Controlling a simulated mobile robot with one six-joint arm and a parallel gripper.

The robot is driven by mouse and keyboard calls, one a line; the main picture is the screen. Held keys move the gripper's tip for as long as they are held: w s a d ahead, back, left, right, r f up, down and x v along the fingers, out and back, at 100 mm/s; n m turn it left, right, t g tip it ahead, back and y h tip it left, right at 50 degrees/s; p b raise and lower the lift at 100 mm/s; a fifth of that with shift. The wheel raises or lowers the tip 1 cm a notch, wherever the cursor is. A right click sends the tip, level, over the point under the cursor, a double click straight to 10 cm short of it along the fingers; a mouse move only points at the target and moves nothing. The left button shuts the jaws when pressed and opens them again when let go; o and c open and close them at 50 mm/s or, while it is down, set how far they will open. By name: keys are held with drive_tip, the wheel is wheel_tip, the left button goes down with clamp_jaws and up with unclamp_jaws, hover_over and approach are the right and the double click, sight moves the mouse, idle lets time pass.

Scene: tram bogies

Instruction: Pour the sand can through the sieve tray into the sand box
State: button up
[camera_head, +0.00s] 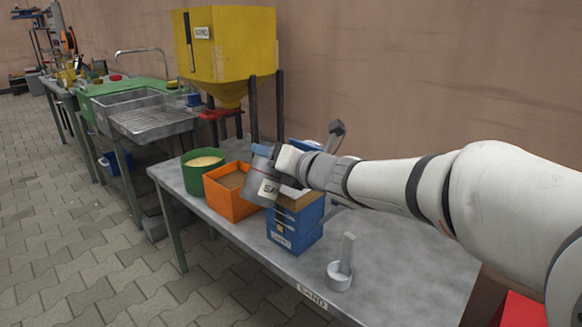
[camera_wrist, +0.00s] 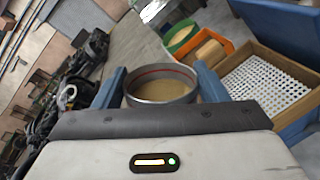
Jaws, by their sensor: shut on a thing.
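My gripper (camera_head: 274,162) is shut on the grey sand can (camera_head: 267,188), its blue fingers on either side of the can. The can is slightly tilted in the head view. In the wrist view the can (camera_wrist: 161,94) has an open top with a red line inside the rim and tan sand in it. The blue sand box (camera_head: 294,232) stands on the table, just right of the can in the head view. The sieve tray (camera_wrist: 262,84), a white perforated sheet in a wooden frame, lies on top of the box. My gripper partly hides the tray in the head view.
An orange box (camera_head: 226,204) and a green tub (camera_head: 194,178), both with tan contents, stand left of the can. A grey scoop-like cup (camera_head: 340,276) with an upright handle stands near the table's front edge. A yellow sand hopper (camera_head: 232,48) rises behind. The table's right part is clear.

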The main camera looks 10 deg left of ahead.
drive_tip(key=shift+w+d+r+m+p, duration=0.25)
drive_tip(key=shift+m+p, duration=0.2)
drive_tip(key=shift+p, duration=1.1)
drive_tip(key=shift+w+d+r+m+p, duration=0.1)
drive_tip(key=shift+w+m+p, duration=0.3)
drive_tip(key=shift+p, duration=1.1)
drive_tip(key=shift+w+d+r+m+g+p, duration=0.15)
drive_tip(key=shift+m+g+p, duration=0.45)
drive_tip(key=shift+p, duration=2.2)
drive_tip(key=shift+w+r+m+g+p, duration=0.2)
drive_tip(key=shift+m+p, duration=0.65)
drive_tip(key=shift+p, duration=1.9)
